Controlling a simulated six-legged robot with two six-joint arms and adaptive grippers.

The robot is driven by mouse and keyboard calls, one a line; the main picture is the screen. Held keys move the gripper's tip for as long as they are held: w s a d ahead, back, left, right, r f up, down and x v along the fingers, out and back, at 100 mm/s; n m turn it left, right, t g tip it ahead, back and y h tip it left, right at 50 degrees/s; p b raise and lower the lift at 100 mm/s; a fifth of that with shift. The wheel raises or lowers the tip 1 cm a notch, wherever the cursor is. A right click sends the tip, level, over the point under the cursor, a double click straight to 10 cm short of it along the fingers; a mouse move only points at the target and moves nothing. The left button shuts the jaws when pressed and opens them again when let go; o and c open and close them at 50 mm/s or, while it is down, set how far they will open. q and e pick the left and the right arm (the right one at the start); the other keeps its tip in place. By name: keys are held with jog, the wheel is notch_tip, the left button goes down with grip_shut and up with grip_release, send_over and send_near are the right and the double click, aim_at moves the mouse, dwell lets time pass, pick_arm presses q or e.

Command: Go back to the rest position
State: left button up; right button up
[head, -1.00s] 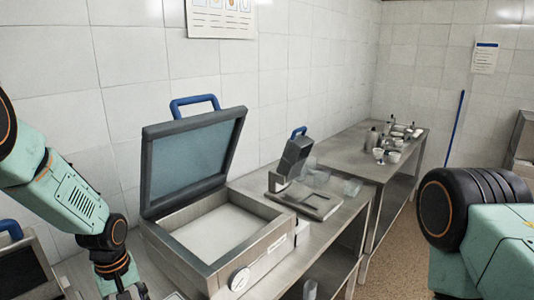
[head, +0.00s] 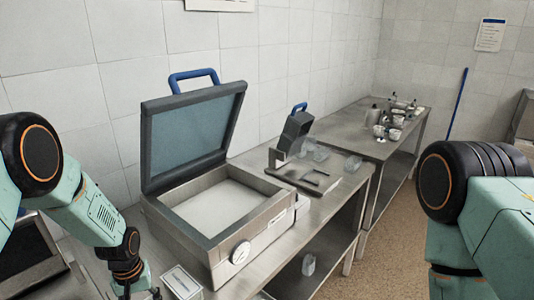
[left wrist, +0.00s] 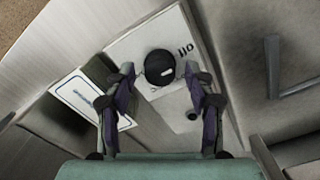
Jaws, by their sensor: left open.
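My left gripper (left wrist: 160,88) is open and empty in the left wrist view, its two fingers apart above a grey panel with a round black knob (left wrist: 159,67). In the head view my left arm comes in from the left and bends down beside the open-lidded steel machine, its gripper cut off by the bottom edge. My right arm shows at the right of the head view, but its gripper is out of view.
The steel machine (head: 275,223) stands on a metal bench with its lid (head: 190,138) raised. Clear tubs (head: 352,163) stand further back. Another bench (head: 345,140) holds small vessels. Brown floor (head: 385,260) is open at right.

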pick_arm(q)
jog(key=m, duration=0.5)
jog(key=m+b, duration=0.1)
jog(key=m, duration=0.2)
jog(key=shift+d+m, duration=0.1)
jog(key=shift+m, duration=0.3)
jog(key=m, duration=0.4)
jog(key=shift+m, duration=2)
jog(key=shift+s+d, duration=0.1)
